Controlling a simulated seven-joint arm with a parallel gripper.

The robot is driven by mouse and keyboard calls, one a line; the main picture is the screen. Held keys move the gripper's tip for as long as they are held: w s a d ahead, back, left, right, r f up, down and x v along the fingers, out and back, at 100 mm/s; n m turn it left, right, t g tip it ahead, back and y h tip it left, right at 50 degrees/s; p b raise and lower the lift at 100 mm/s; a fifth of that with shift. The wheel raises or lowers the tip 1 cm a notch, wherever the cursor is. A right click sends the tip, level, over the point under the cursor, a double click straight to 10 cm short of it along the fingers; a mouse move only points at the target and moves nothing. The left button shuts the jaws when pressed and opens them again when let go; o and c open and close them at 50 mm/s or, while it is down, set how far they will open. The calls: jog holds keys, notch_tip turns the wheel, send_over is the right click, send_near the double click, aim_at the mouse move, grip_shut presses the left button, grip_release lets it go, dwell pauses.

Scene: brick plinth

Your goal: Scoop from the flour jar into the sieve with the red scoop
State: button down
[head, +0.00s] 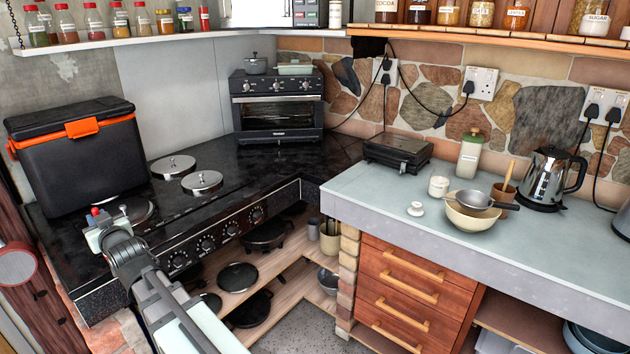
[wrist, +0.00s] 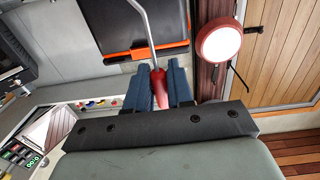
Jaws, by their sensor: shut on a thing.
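My gripper (head: 98,228) is over the left stove counter, far from the worktop at right. In the wrist view its two blue fingers (wrist: 160,70) are shut on the red handle of the red scoop (wrist: 160,92), whose grey metal shaft runs up out of the picture. In the head view only a small red part of the scoop (head: 95,212) shows. A small pale jar (head: 438,187), likely the flour jar, stands on the worktop with a white lid (head: 416,209) lying in front; its label is too small to read. The dark-rimmed sieve (head: 474,199) rests on a cream bowl (head: 470,219).
A black cool box (head: 75,155) with an orange latch stands beside my gripper. Hotplate lids (head: 202,182) sit on the stove. On the worktop are a grill (head: 398,152), a tall green-lidded jar (head: 469,155), a brown pot (head: 504,196) and a kettle (head: 547,178). The worktop's front left is clear.

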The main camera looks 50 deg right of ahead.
jog(key=s+d+r+m+g+h, duration=0.1)
jog(key=s+d+m+h, duration=0.15)
jog(key=d, duration=1.05)
jog(key=s+d+m+h, duration=0.2)
jog(key=s+d+h, duration=0.15)
jog(key=d, duration=0.95)
jog(key=s+d+r+m+g+h, duration=0.15)
jog(key=s+d, duration=0.25)
jog(key=d, duration=0.4)
jog(key=s+d+m+g+h, duration=0.1)
jog(key=s+d+h, duration=0.1)
jog(key=s+d, duration=0.35)
jog(key=s+d+m+g+h, duration=0.1)
jog(key=s+d+h, duration=0.1)
jog(key=d, duration=0.7)
jog(key=s+d+r+m+g+h, duration=0.1)
jog(key=s+d+m+g+h, duration=0.1)
jog(key=s+d, duration=0.9)
jog(key=s+d+r+m+g+h, duration=0.2)
jog(key=s+d+m+g, duration=0.2)
jog(key=s+d, duration=0.8)
jog(key=s+d+r+m+g+h, duration=0.2)
jog(key=s+d+g, duration=0.4)
jog(key=s, duration=1.9)
jog(key=d+m, duration=0.1)
jog(key=d, duration=0.5)
jog(key=shift+s+d+r, duration=0.15)
jog(key=shift+s+g, duration=0.1)
jog(key=shift+g, duration=0.15)
